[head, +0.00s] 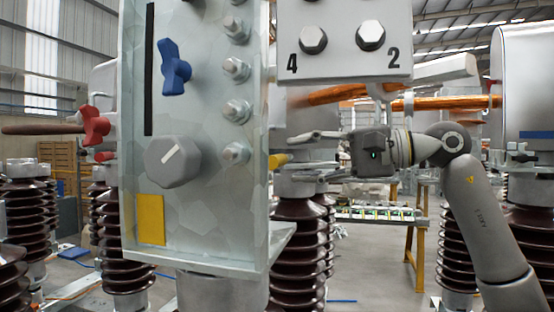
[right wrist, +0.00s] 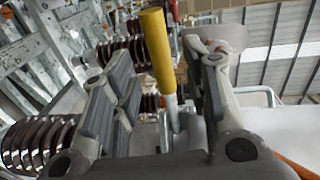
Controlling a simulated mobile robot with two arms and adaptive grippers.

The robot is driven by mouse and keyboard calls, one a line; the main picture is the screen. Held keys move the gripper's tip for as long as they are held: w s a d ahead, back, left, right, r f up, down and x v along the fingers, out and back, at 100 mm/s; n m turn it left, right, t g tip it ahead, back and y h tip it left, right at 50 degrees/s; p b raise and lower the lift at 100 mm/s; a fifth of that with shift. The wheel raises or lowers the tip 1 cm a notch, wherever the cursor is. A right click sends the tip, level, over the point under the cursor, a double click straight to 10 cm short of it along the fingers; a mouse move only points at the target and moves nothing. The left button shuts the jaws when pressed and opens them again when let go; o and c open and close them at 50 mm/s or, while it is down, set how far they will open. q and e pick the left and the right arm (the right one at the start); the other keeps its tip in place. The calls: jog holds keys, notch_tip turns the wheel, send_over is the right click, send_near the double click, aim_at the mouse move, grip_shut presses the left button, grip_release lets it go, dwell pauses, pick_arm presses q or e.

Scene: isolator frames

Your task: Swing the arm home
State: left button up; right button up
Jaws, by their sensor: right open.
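A yellow handle (head: 277,160) shows partly behind the edge of the grey panel in the head view. In the right wrist view the yellow handle (right wrist: 157,48), on a metal rod, stands between the two fingers. My right gripper (head: 302,158) is open around the handle, and the fingers look apart from it. It also shows in the right wrist view (right wrist: 163,75). A copper-coloured bar (head: 450,103) runs level behind my right arm. Another copper-coloured length (head: 328,95) shows left of it, partly hidden by the bolted plate. My left gripper is out of view.
The grey panel (head: 215,215) stands close in front, with a blue knob (head: 174,68), a grey dial (head: 173,161) and several bolts. A bolted plate (head: 345,60) marked 4 and 2 hangs above my right gripper. Brown ribbed insulators (head: 298,240) stand around. An orange trestle (head: 421,235) is behind.

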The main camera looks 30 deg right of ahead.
aim_at(283, 160)
jog(key=p+x, duration=0.1)
jog(key=x, duration=0.4)
jog(key=shift+w+a, duration=0.15)
grip_shut()
